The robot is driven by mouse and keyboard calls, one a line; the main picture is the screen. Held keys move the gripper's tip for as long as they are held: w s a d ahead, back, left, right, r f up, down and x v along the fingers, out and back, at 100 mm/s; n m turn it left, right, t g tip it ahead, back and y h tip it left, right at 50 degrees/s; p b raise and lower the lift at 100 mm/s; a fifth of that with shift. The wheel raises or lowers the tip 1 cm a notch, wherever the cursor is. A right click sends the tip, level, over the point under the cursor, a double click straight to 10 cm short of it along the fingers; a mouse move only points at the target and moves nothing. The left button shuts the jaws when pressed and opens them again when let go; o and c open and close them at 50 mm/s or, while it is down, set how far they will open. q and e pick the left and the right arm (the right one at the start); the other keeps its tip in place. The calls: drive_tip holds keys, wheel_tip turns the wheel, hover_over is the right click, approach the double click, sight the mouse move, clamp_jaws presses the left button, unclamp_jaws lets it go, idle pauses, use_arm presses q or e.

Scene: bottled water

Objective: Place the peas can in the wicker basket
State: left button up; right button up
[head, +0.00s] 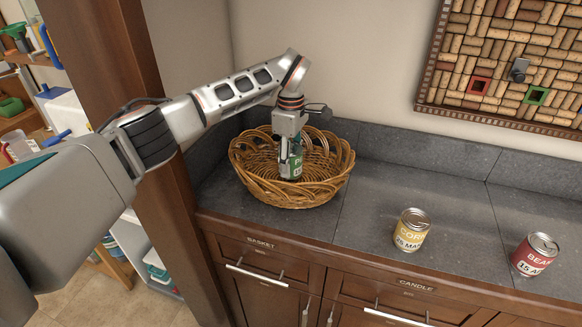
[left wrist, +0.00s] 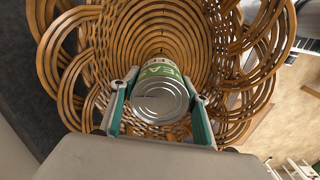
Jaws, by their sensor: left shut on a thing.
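The peas can (head: 296,166), with a green and white label, is inside the wicker basket (head: 322,190) in the head view. My left gripper (head: 290,158) points down into the basket and is shut on the can. In the left wrist view the can (left wrist: 160,98) shows its metal lid between the two fingers of my left gripper (left wrist: 160,112). The basket's woven wall and floor (left wrist: 200,35) surround it. I cannot tell whether the can touches the basket floor. My right gripper is not in view.
A yellow corn can (head: 411,230) and a red beans can (head: 535,255) stand upright on the dark counter (head: 370,195), right of the basket. The counter between basket and corn can is clear. A cork board (head: 505,60) hangs on the wall behind. A wooden post (head: 115,60) stands at left.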

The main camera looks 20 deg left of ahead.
use_arm(q)
drive_tip(key=shift+f, duration=1.25)
drive_tip(key=shift+f, duration=0.1)
drive_tip(key=o, duration=1.3)
wheel_tip(320, 180, up, 12)
drive_tip(key=shift+r+b, duration=0.1)
drive_tip(key=shift+b, duration=0.35)
